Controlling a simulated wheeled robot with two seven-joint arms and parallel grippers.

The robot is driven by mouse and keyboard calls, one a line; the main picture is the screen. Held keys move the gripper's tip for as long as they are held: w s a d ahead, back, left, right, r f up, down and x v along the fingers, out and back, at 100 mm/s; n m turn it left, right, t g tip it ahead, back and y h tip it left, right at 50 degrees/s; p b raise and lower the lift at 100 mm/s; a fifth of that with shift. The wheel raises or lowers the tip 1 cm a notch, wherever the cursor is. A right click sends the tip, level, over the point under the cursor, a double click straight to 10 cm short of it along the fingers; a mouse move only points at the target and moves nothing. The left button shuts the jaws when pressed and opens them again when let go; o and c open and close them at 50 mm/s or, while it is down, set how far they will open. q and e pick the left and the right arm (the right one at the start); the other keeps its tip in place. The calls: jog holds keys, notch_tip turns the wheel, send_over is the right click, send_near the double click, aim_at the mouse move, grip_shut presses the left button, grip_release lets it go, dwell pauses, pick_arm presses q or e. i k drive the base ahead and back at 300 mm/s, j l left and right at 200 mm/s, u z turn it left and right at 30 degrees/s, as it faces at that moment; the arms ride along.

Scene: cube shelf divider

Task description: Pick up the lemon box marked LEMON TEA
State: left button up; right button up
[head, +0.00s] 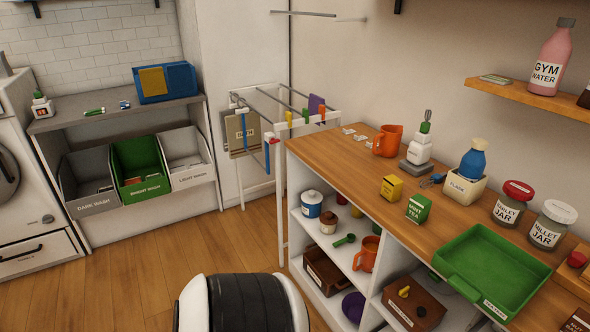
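A small yellow box (391,188) stands upright on the wooden counter (350,170), near its front edge. Its print is too small to read, but its colour fits the lemon box. A green box marked MINT TEA (418,208) stands just to its right, a little nearer to me, with a small gap between them. Neither of my grippers is in view. Nothing is touching the yellow box.
An orange jug (387,140) and a white bottle (420,147) stand behind the boxes. A blue flask (472,160), lidded jars (513,204) and a green tray (495,268) fill the right. A drying rack (285,115) stands at the counter's far end. Floor (120,280) is clear at left.

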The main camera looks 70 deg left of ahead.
aim_at(392, 186)
jog(key=u, duration=1.65)
jog(key=i, duration=0.05)
